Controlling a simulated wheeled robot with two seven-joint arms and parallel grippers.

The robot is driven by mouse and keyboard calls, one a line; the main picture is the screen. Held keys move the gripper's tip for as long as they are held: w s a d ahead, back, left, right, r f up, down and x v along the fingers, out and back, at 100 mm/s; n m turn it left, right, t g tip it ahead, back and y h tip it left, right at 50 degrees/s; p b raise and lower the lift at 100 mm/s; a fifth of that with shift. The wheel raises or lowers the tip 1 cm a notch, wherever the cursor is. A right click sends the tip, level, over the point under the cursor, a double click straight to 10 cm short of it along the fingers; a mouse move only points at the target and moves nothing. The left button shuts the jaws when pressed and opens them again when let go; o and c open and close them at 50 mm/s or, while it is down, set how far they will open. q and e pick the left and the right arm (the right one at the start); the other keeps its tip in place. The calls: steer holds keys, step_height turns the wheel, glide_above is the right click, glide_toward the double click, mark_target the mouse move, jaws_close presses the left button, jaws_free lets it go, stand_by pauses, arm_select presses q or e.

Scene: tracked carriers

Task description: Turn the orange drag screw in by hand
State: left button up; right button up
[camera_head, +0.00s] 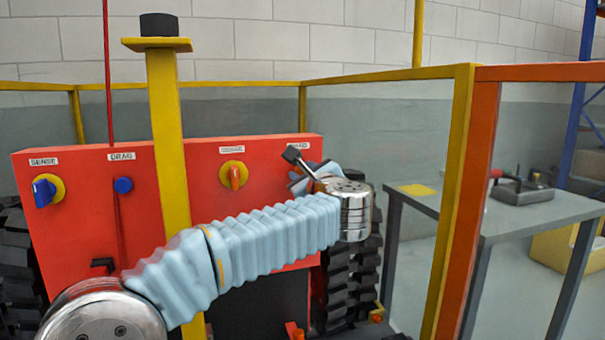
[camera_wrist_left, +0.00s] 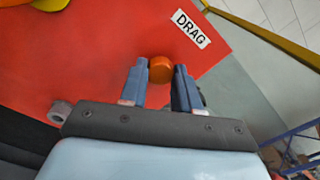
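In the left wrist view the orange drag screw (camera_wrist_left: 161,69) is a round knob on the red panel, beside a DRAG label (camera_wrist_left: 190,29). My left gripper (camera_wrist_left: 160,74) has its two blue-grey fingers on either side of the screw. The screw fills the space between the fingertips, and the fingers seem to touch it. In the head view my left arm reaches from the lower left to the panel's right end, and its wrist hides the orange drag screw and part of its label. My right gripper is in neither view.
The red panel (camera_head: 75,185) also carries a blue sense switch (camera_head: 44,191), a blue drag screw (camera_head: 123,185) and an orange sense switch (camera_head: 235,175). A yellow post (camera_head: 166,120) stands before it. Yellow and orange rails (camera_head: 478,170) and a grey table (camera_head: 540,215) are at right.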

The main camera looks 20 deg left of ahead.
arm_select(q)
steer(key=shift+c, duration=0.9)
steer(key=m+p, duration=0.5)
steer(key=m, duration=0.4)
steer(key=shift+r, duration=0.1)
steer(key=shift+m, duration=0.4)
